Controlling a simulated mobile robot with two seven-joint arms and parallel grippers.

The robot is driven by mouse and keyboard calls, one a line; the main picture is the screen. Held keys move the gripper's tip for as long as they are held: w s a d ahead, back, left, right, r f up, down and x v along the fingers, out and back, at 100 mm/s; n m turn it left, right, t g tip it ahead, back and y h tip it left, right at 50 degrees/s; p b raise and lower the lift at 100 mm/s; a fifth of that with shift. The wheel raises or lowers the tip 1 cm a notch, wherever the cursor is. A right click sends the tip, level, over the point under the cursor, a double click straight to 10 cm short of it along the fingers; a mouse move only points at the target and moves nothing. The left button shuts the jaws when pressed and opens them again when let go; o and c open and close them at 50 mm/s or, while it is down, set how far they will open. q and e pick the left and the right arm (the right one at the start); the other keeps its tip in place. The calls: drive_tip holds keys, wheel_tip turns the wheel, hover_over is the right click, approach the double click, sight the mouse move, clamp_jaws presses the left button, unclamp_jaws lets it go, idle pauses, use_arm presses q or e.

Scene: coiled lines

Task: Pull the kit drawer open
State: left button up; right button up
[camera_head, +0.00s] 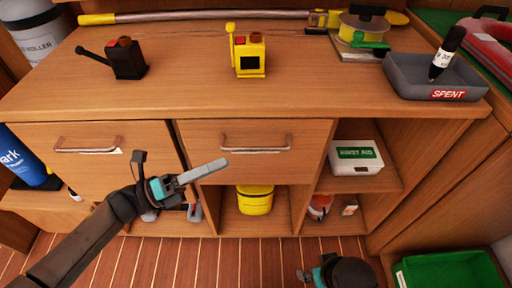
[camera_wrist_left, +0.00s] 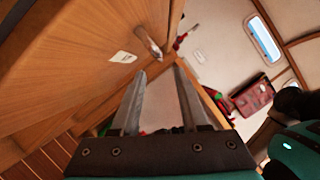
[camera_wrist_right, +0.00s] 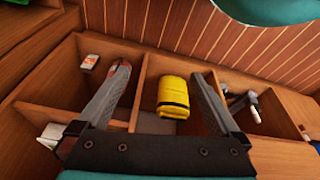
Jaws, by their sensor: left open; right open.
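Two wooden drawer fronts sit under the counter in the head view: a left drawer (camera_head: 35,140) and a middle drawer (camera_head: 205,140). I cannot tell by a readable label which is the kit drawer. The left drawer has a metal bar handle (camera_head: 87,148); the middle one has a similar handle (camera_head: 255,148). My left gripper (camera_head: 222,165) is open and empty, in front of the drawers, below and left of the middle handle. The left wrist view shows a handle (camera_wrist_left: 148,42) beside a white label (camera_wrist_left: 123,57), beyond the fingers. My right gripper (camera_wrist_right: 162,85) is open and empty, low before the cubbies.
Open cubbies below hold a yellow tub (camera_head: 255,200) and a white first-aid box (camera_head: 356,158). A yellow device (camera_head: 248,55), a black device (camera_head: 126,60) and a grey tray (camera_head: 420,78) stand on the counter. A green crate (camera_head: 450,272) is at the lower right.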

sight(256, 147)
use_arm(q)
drive_tip(key=x, duration=0.8)
drive_tip(key=shift+b, duration=0.4)
drive_tip(key=shift+w+d+r, duration=0.1)
drive_tip(key=shift+w+d, duration=0.1)
drive_tip(key=shift+d, duration=0.35)
use_arm(e)
drive_tip(key=shift+w+a+r, duration=0.1)
drive_tip(key=shift+w+r, duration=0.1)
drive_tip(key=shift+r, duration=0.35)
drive_tip(key=shift+w+r, duration=0.15)
drive_tip(key=shift+r, duration=0.35)
use_arm(q)
clamp_jaws()
use_arm(e)
drive_tip(key=shift+s+f, duration=0.1)
drive_tip(key=shift+f, duration=0.05)
